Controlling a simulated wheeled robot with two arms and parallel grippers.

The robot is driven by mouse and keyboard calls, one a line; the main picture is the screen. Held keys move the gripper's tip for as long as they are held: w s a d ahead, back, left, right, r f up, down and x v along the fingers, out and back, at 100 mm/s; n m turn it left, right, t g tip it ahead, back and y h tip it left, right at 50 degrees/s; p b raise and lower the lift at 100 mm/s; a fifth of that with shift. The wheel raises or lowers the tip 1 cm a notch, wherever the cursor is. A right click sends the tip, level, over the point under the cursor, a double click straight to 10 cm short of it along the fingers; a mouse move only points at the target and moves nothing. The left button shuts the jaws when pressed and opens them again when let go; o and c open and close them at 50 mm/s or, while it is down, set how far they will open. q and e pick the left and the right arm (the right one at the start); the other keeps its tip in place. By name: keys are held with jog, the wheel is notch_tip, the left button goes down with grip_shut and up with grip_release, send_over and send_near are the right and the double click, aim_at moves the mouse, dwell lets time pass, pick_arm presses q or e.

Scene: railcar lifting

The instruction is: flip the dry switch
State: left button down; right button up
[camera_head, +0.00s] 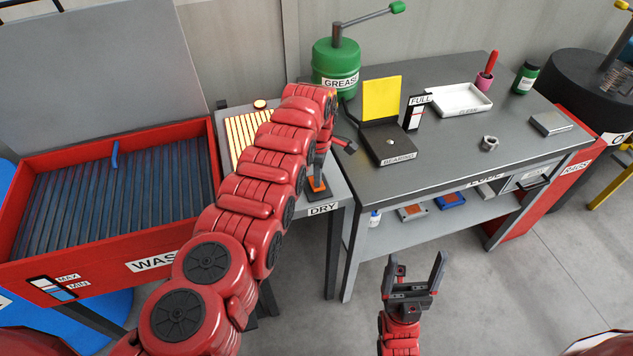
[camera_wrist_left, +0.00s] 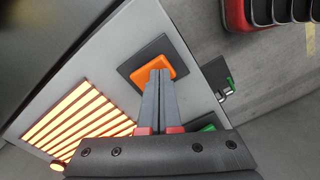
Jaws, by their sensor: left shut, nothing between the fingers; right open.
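The dry switch is an orange rocker on a dark square plate; it shows in the left wrist view (camera_wrist_left: 153,66) and partly in the head view (camera_head: 317,184), on the grey stand with the DRY label (camera_head: 323,209). My left gripper (camera_head: 318,172) is shut and empty, with its fingertips (camera_wrist_left: 160,73) right over the near part of the orange rocker. I cannot tell whether the tips touch it. The slatted dryer panel (camera_wrist_left: 78,119) beside the switch glows orange-yellow. My right gripper (camera_head: 416,262) is open and empty, above the floor in front of the bench.
A red wash tank (camera_head: 110,255) with an open lid stands left of the dryer. To the right is a grey workbench (camera_head: 450,150) with a yellow-lidded bearing box (camera_head: 388,144), a white tray (camera_head: 460,102) and a green grease pot (camera_head: 336,65). The floor before the bench is clear.

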pick_arm(q)
jog(key=shift+f+b, duration=0.35)
jog(key=shift+f, duration=0.05)
jog(key=shift+s, duration=0.1)
notch_tip(320, 180, up, 2)
jog(key=p, duration=0.2)
jog(key=shift+r+p, duration=0.2)
jog(key=shift+p, duration=0.1)
notch_tip(320, 180, up, 5)
jog(key=p, duration=0.4)
jog(key=shift+f, duration=0.1)
jog(key=shift+f, duration=0.1)
